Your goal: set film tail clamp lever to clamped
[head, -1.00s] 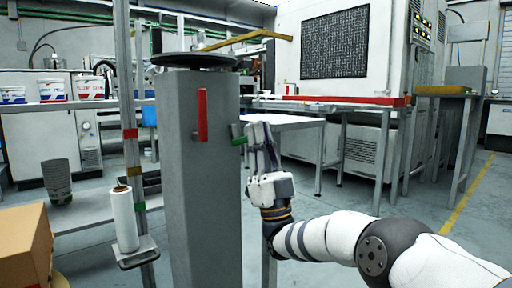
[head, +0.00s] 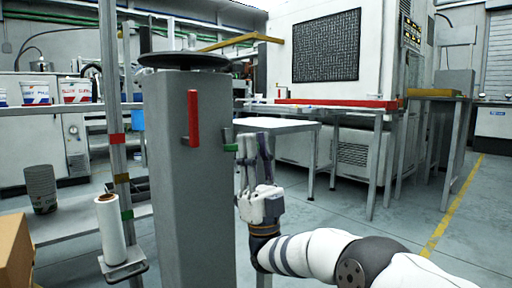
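A red upright lever (head: 193,118) stands on the front face of the grey column (head: 190,220). A small green-tipped part (head: 231,147) with a grey piece sticks out at the column's right edge. I cannot tell from the picture which of these is the film tail clamp lever. My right gripper (head: 255,145) points upward just right of the column. Its fingers look spread, with nothing seen between them. The left fingertip is close to the green part; whether they touch is unclear. My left gripper is out of view.
A dark round plate (head: 185,61) tops the column. Left of it, a metal post (head: 112,90) with coloured bands and a white film roll (head: 111,228) stands close by. A cardboard box (head: 14,252) is at lower left. A steel table (head: 345,108) stands behind my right arm.

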